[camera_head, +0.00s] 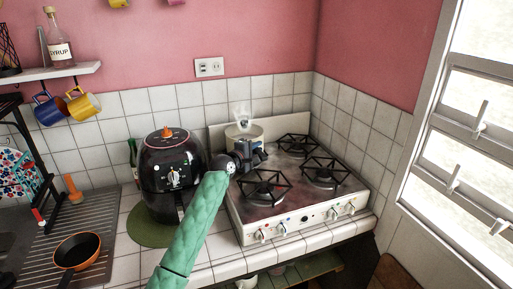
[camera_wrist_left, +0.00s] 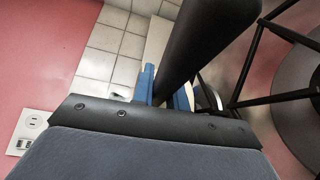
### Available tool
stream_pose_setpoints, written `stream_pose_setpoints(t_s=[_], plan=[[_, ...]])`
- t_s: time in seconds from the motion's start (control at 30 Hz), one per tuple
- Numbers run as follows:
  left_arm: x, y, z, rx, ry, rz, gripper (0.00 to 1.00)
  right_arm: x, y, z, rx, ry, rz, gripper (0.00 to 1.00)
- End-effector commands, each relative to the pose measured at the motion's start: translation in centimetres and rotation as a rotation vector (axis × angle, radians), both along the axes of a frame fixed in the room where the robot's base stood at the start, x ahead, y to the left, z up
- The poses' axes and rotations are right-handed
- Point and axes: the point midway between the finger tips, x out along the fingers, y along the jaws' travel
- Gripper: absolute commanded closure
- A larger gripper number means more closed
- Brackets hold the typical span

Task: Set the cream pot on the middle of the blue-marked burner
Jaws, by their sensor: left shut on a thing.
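The cream pot (camera_head: 243,131) is at the back left of the stove, with pale steam above it. Its lower part is hidden behind my left gripper (camera_head: 252,156), so I cannot tell whether it rests on the burner or is held above it. In the left wrist view my blue fingers (camera_wrist_left: 166,88) are shut around a thick black handle (camera_wrist_left: 205,40). The stove (camera_head: 295,212) has small coloured marks on its front panel. I cannot make out which burner is marked blue. My right gripper is not in view.
Black burner grates stand at front left (camera_head: 264,184), front right (camera_head: 322,171) and back right (camera_head: 298,144), all empty. A black air fryer (camera_head: 172,172) stands left of my gripper. Tiled walls close off the back and right. A small pan (camera_head: 78,249) lies far left.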

Motion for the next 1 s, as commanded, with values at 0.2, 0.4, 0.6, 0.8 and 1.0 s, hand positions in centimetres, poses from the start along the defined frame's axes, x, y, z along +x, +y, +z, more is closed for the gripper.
stream_pose_setpoints(t_s=[0.2,0.4,0.6,0.8,1.0], plan=[[0.0,0.0,0.0,-0.001,-0.006,0.000,1.00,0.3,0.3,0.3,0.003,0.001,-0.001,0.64],[0.0,0.0,0.0,-0.001,-0.006,0.000,1.00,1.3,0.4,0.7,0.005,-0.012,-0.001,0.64],[0.0,0.0,0.1,-0.001,-0.006,0.000,1.00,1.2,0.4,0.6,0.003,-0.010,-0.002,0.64],[-0.1,0.1,0.2,-0.001,-0.005,0.000,1.00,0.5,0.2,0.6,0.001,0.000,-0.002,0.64],[-0.2,0.2,0.3,-0.001,-0.006,0.000,1.00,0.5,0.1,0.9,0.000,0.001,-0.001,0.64]])
